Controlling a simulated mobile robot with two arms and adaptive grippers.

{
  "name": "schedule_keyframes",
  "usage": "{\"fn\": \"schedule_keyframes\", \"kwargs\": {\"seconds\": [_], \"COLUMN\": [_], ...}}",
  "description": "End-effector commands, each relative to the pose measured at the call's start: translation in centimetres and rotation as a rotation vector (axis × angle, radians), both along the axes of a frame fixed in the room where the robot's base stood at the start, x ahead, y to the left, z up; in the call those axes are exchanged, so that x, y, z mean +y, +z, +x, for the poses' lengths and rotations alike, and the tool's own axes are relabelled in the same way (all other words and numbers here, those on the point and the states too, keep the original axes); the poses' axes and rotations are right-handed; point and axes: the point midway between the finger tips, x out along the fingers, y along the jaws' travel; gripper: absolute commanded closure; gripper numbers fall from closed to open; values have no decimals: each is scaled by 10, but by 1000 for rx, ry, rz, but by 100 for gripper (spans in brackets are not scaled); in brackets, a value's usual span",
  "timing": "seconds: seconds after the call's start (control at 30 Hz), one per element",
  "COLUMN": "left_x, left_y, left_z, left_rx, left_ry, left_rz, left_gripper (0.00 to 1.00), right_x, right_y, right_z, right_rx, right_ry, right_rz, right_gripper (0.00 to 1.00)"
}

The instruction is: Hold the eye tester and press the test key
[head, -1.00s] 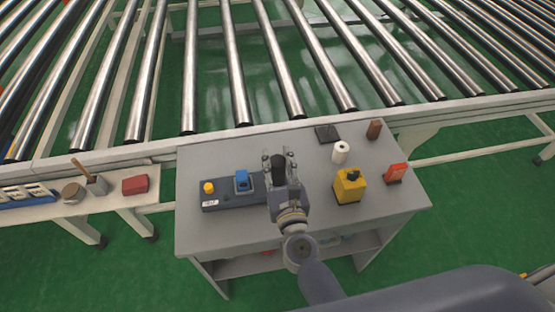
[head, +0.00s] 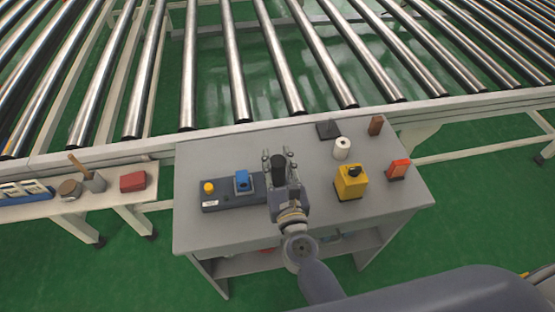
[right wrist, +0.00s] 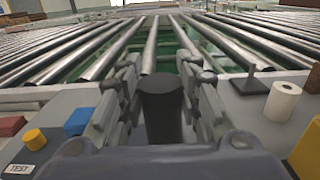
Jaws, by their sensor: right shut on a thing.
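My right gripper (head: 279,163) is shut on a black cylinder (right wrist: 162,104), which stands upright between its fingers. The cylinder also shows in the head view (head: 278,169); I cannot tell from its look whether it is the eye tester. A dark grey box (head: 225,204) lies on the grey table just left of the gripper. It carries a round yellow key (head: 208,187), a blue block (head: 242,181) and a white label. In the right wrist view the label (right wrist: 18,169) reads TEST beside the yellow key (right wrist: 35,140). My left gripper is not in view.
The grey table (head: 330,221) also holds a yellow container (head: 350,184), a white roll (head: 341,149), an orange-red item (head: 398,169), a brown block (head: 376,125) and a dark plate (head: 328,130). A roller conveyor (head: 237,75) runs behind. A low bench (head: 122,172) stands left.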

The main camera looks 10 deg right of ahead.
Motion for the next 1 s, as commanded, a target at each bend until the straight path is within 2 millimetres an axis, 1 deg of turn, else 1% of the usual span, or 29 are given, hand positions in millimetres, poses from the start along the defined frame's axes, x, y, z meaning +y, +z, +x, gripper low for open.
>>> {"fn": "schedule_keyframes", "kwargs": {"seconds": [0.03,0.07,0.1,0.17,0.2,1.0], "left_x": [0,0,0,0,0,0], "left_y": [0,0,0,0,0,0], "left_z": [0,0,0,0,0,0], "left_rx": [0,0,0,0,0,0], "left_ry": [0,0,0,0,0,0], "left_rz": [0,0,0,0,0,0], "left_gripper": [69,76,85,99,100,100], "right_x": [0,0,0,0,0,0], "right_y": [1,1,1,2,2,3], "right_z": [0,0,0,0,0,1], "right_rx": [-2,-2,-3,-3,-3,-5], "right_ry": [0,0,0,0,0,0], "right_rz": [2,2,2,2,2,5], "right_gripper": [100,100,100,100,100,100]}}
